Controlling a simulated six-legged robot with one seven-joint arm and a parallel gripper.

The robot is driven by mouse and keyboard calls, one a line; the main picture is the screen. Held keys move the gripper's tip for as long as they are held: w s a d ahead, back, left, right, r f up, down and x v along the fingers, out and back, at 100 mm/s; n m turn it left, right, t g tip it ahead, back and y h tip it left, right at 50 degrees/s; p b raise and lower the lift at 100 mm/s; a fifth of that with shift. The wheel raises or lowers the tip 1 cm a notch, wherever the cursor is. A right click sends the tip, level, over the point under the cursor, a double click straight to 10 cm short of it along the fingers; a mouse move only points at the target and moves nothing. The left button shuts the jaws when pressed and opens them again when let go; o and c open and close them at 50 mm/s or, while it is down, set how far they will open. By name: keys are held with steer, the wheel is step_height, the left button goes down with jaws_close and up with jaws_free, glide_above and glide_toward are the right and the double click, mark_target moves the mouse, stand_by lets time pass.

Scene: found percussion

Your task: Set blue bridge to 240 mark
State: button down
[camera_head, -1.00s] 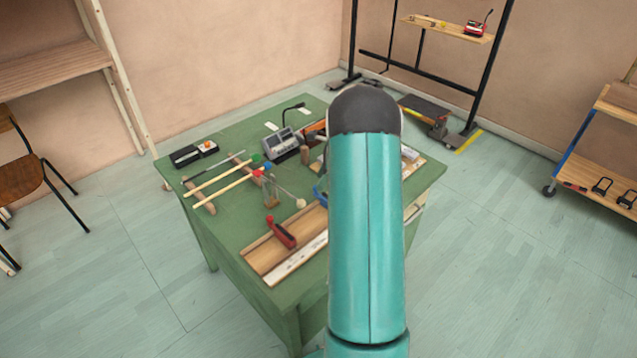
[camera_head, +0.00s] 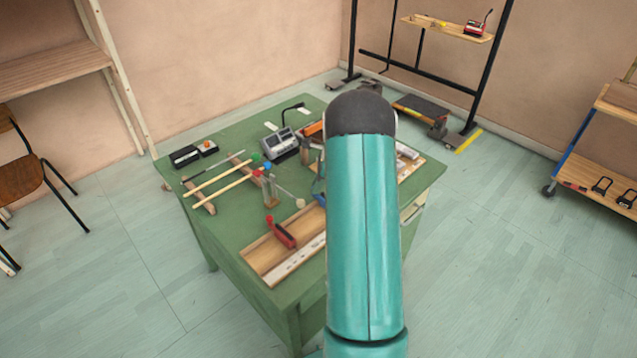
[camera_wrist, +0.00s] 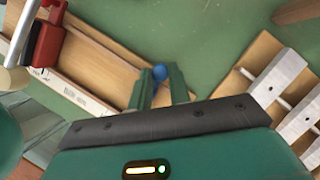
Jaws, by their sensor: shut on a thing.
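The blue bridge (camera_wrist: 160,73) shows only as a small round blue knob between my gripper's teal fingers in the wrist view. My gripper (camera_wrist: 160,82) is shut on it, over the right part of a long wooden board (camera_wrist: 95,62); the fingers hide the bridge's lower part. In the head view my arm covers the gripper, and a bit of blue shows at the arm's left edge. A pale scale strip (camera_head: 295,260) runs along the board's near edge; its marks are too small to read. A red bridge (camera_head: 282,232) stands on the board, left of my gripper.
Pale metal bars (camera_wrist: 282,75) on a second wooden board lie right of my gripper. On the green table (camera_head: 225,235) are beaters on a rack (camera_head: 225,183), a grey device (camera_head: 280,143) and a small stand (camera_head: 270,194). The table's front left is clear.

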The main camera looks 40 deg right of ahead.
steer(key=a, duration=0.4)
steer(key=shift+a, duration=0.25)
steer(key=c, duration=1.3)
jaws_free()
steer(key=shift+r, duration=0.1)
steer(key=v, duration=1.3)
steer(key=shift+r, duration=0.35)
steer(key=shift+s, duration=0.15)
